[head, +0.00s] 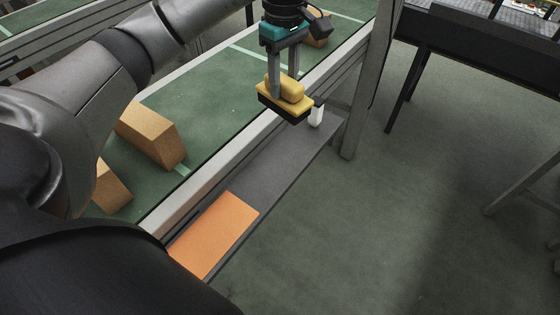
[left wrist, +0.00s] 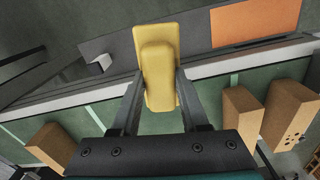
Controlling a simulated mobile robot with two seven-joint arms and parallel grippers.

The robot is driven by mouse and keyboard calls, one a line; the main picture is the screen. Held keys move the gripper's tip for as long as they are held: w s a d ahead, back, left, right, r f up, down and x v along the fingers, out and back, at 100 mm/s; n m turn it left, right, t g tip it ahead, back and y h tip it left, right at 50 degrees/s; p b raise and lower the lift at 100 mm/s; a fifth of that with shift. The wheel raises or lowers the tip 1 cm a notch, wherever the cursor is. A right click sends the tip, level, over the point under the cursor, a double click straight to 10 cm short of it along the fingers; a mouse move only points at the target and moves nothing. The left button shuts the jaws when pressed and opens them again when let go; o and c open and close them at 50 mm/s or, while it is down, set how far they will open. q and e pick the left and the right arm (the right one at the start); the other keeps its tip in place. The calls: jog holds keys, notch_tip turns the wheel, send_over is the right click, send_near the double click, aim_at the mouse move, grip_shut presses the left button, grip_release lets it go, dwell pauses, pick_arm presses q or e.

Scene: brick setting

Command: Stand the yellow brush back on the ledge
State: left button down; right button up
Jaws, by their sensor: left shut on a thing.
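The yellow brush (head: 289,92) has a yellow block handle and a dark underside. My left gripper (head: 285,85) is shut on its handle and holds it above the far part of the grey ledge (head: 285,158), dark side down. In the left wrist view the yellow brush (left wrist: 158,65) sits between the two fingers of my left gripper (left wrist: 158,82). The ledge (left wrist: 190,35) lies beyond it there. I cannot see clearly how high the brush is above the ledge. My right gripper is not in view.
An orange patch (head: 215,235) covers the ledge's near end. A small white block (head: 316,114) is at its far end, close to the brush. The green belt (head: 205,105) beside the ledge carries several brown bricks (head: 151,136). A grey post (head: 362,90) stands past the ledge.

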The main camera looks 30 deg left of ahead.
pick_arm(q)
jog(key=shift+w+a+f+n, duration=0.1)
jog(key=shift+w+a+n, duration=0.05)
jog(key=shift+a+n, duration=0.5)
jog(key=shift+a+f+n, duration=0.1)
jog(key=shift+f+n, duration=0.15)
jog(key=shift+w+f+b, duration=0.1)
jog(key=shift+f+b, duration=1.2)
jog(key=shift+f, duration=8.45)
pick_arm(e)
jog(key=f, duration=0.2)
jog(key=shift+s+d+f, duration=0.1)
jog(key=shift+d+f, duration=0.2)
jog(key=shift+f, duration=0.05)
pick_arm(q)
jog(key=shift+f, duration=0.2)
jog(key=shift+c, duration=2.1)
grip_release()
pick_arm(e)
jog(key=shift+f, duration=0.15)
